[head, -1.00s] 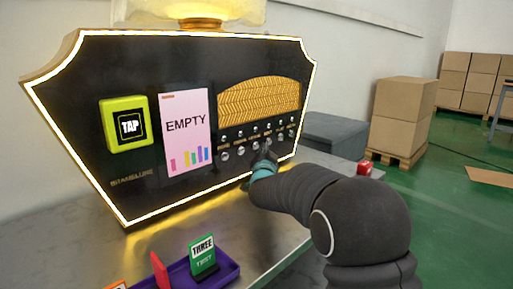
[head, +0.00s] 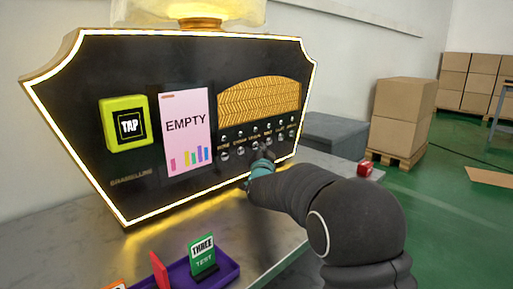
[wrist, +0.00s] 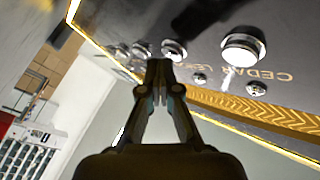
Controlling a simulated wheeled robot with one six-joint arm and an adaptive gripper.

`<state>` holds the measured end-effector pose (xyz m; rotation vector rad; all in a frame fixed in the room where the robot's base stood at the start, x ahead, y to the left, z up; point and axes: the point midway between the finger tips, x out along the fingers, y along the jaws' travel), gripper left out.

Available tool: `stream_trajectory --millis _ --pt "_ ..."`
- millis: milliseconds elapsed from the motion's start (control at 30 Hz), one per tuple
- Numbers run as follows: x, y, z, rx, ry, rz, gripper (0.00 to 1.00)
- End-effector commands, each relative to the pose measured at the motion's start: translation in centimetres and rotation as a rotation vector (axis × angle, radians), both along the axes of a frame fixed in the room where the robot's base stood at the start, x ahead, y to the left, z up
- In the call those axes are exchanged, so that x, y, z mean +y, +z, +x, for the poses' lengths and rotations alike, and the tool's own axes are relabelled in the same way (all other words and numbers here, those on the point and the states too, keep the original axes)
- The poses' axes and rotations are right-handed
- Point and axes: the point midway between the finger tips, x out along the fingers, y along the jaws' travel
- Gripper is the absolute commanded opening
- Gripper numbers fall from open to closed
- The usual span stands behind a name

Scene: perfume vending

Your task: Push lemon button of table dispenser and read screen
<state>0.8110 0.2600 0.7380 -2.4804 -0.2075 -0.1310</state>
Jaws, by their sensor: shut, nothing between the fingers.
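The dispenser (head: 75,130) is a black panel with a glowing rim on the table (head: 60,240). Its pink screen (head: 184,115) reads "EMPTY" above small coloured bars. A row of round silver buttons (head: 225,155) runs below the gold grille; their labels are too small to read in the head view. In the wrist view, a large button (wrist: 243,47) sits near the label "CEDAR", and a partly readable label begins "LE". My gripper (head: 262,152) is shut and empty at the row. Its fingertips (wrist: 160,75) are close to a neighbouring button (wrist: 174,50); I cannot tell if they touch.
A yellow-green "TAP" block (head: 124,124) is on the panel's left. A purple tray (head: 225,275) with a green "THREE" card (head: 202,256) stands at the front. Cardboard boxes (head: 402,110) stand beyond.

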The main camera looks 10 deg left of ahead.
Motion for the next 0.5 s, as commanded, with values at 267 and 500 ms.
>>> stream_trajectory --millis 267,500 --pt "0.23 -0.03 0.17 0.001 0.001 0.0 0.0" --pt "0.43 -0.07 0.32 0.001 0.0 -0.001 0.0"
